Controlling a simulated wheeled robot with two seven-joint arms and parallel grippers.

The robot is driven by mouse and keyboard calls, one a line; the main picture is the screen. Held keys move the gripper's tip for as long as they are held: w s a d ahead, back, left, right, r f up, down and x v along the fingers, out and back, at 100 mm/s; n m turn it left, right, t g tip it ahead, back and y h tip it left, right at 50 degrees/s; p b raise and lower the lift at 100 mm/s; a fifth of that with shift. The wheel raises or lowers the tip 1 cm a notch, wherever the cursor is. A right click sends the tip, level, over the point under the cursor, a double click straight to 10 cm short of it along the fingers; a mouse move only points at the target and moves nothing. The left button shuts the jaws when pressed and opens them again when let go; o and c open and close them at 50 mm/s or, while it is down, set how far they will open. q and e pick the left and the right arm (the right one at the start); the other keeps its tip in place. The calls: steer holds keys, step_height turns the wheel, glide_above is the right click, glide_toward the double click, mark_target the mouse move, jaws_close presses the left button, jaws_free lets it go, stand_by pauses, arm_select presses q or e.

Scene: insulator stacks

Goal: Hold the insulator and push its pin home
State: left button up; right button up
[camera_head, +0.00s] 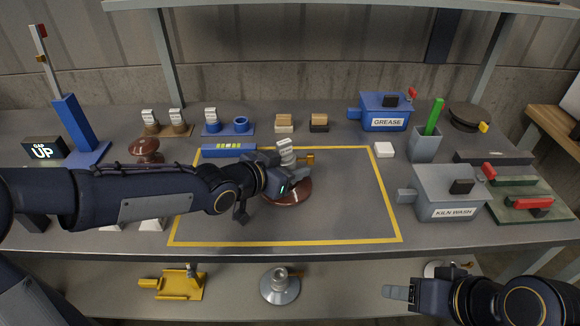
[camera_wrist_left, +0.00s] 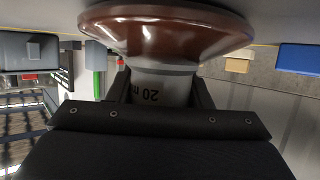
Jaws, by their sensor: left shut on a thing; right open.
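The insulator stands inside the yellow outline, with a brown disc (camera_head: 288,193) below and a pale metal cap (camera_head: 286,150) on top. My left gripper (camera_head: 284,170) is shut on the cap from the left. In the left wrist view the gripper (camera_wrist_left: 163,90) has a finger on each side of the cap (camera_wrist_left: 160,86), which shows "20", and the brown disc (camera_wrist_left: 165,30) is beside it. A small brass-coloured pin (camera_head: 308,158) sticks out to the right of the cap; its depth cannot be told. My right gripper (camera_head: 397,292) is open and empty at lower right, in front of the bench.
A blue strip (camera_head: 229,150) lies at the back left. The outlined area's right half is clear.

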steer(key=shift+f, duration=0.2)
stand_by(0.7)
stand_by(0.6)
